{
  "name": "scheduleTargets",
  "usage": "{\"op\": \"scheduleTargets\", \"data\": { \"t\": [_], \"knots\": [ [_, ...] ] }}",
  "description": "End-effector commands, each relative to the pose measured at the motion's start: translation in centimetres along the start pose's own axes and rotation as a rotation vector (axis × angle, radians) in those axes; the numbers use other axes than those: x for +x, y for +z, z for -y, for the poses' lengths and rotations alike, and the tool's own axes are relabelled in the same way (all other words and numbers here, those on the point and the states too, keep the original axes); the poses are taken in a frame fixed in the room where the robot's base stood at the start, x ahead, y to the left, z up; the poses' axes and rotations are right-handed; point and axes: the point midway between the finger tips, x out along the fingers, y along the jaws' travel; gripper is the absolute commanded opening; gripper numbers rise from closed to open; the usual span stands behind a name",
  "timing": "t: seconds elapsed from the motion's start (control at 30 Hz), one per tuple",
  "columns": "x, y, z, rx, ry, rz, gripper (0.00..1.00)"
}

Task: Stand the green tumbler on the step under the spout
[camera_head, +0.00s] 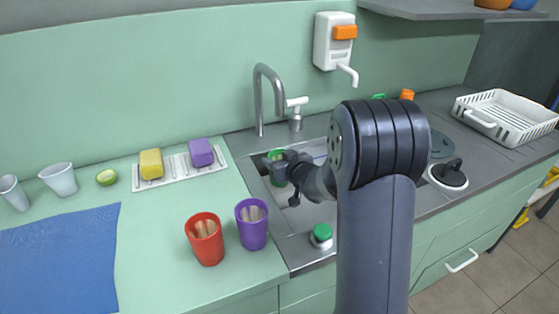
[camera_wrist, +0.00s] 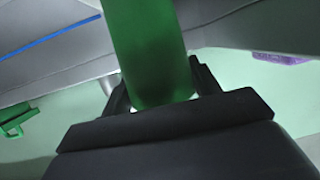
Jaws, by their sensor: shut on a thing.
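The green tumbler (camera_head: 277,174) is at the left part of the sink in the head view. It is large in the wrist view (camera_wrist: 147,50), between the two fingers. My gripper (camera_head: 287,168) is shut on the tumbler; it also shows in the wrist view (camera_wrist: 158,92). My arm covers part of the sink. A tall grey curved tap (camera_head: 259,95) stands behind the sink. A white wall unit (camera_head: 333,42) with an orange block has a bent white spout. I cannot make out a step under either; my arm hides much of that area.
Red (camera_head: 205,242) and purple (camera_head: 252,226) tumblers stand left of the sink. A white rack (camera_head: 180,171) holds yellow and purple sponges. A green-topped object (camera_head: 321,236) is at the sink's front edge. A black-knobbed lid (camera_head: 449,175) and white dish rack (camera_head: 508,118) are right.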

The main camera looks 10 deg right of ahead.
Motion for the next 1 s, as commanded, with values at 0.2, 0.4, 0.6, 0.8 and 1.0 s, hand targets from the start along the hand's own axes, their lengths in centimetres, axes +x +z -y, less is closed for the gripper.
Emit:
{"op": "scheduleTargets", "data": {
  "t": [0.2,0.4,0.6,0.8,1.0],
  "knots": [
    [0.1,0.3,0.0,0.000,0.000,0.000,0.61],
    [0.1,0.2,0.0,0.000,0.000,0.000,0.77],
    [0.1,0.2,0.0,0.000,0.000,0.000,0.80],
    [-0.6,-0.2,0.0,0.001,0.001,0.000,0.80],
    [-3.9,-0.2,-0.1,0.000,0.002,0.000,0.80]
  ]
}}
